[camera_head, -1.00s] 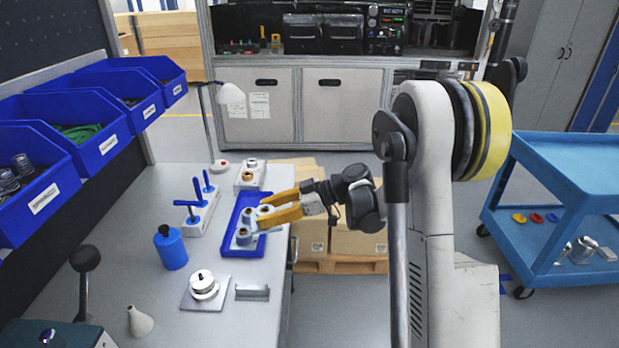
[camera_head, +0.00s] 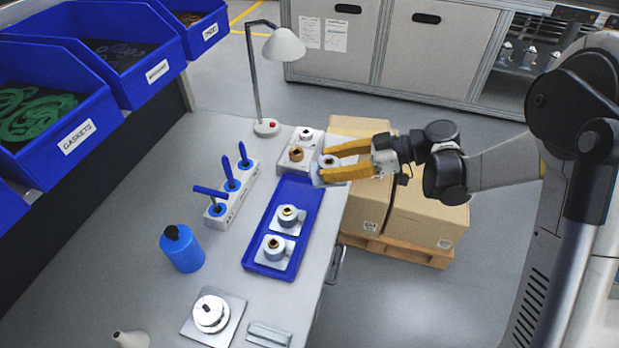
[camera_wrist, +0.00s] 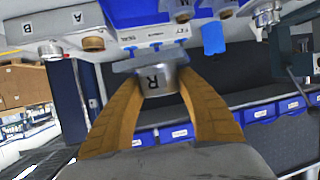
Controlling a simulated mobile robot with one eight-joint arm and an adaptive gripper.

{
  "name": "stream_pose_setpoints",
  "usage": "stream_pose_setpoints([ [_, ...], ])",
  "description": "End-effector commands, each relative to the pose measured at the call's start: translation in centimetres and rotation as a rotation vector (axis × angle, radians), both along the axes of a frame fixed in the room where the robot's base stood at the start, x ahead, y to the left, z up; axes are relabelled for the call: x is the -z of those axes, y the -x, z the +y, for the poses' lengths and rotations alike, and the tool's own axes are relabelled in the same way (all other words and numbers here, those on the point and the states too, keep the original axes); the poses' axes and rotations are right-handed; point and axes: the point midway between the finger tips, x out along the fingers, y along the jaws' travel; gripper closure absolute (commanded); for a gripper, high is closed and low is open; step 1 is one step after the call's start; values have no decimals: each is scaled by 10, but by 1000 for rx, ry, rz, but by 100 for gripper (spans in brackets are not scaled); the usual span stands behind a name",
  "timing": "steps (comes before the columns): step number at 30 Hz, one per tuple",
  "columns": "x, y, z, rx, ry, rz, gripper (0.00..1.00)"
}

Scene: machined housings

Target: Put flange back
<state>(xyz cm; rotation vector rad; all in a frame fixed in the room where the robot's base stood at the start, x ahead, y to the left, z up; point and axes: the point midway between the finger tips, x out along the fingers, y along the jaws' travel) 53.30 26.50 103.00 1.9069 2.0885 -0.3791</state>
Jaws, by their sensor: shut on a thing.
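My gripper (camera_head: 345,165) has its two yellow fingers closed around a flange (camera_head: 328,161), a grey cylinder on a square plate. It is held up over the far end of the blue tray (camera_head: 255,230), close to the white block (camera_head: 290,160). Two similar flanges, a nearer one (camera_head: 276,247) and a farther one (camera_head: 289,215), sit in the tray. The white block carries a brass-coloured piece (camera_head: 296,154) and a silver-topped piece; the wrist view shows letters A and B on it.
A rack (camera_head: 232,195) with blue-handled tools stands left of the tray. A blue bottle (camera_head: 182,249), a round part on a square plate (camera_head: 211,314) and a lamp (camera_head: 284,46) are also on the bench. Cardboard boxes (camera_head: 425,205) stand beyond the bench's right edge.

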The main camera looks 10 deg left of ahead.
Motion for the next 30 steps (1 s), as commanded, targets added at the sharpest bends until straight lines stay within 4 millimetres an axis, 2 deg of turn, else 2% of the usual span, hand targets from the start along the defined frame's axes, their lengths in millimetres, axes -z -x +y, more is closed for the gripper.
stream_pose_setpoints([
  [1, 12, -3, 13, -5, -1, 0, 99],
  [6, 36, -17, 51, -3, -1, 0, 99],
  [12, 50, -27, 76, 0, -1, 1, 99],
  [17, 59, -28, 79, 1, -1, 1, 99],
  [24, 92, -28, 79, 2, -1, 0, 99],
  [30, 91, -28, 79, 2, -1, 0, 99],
])
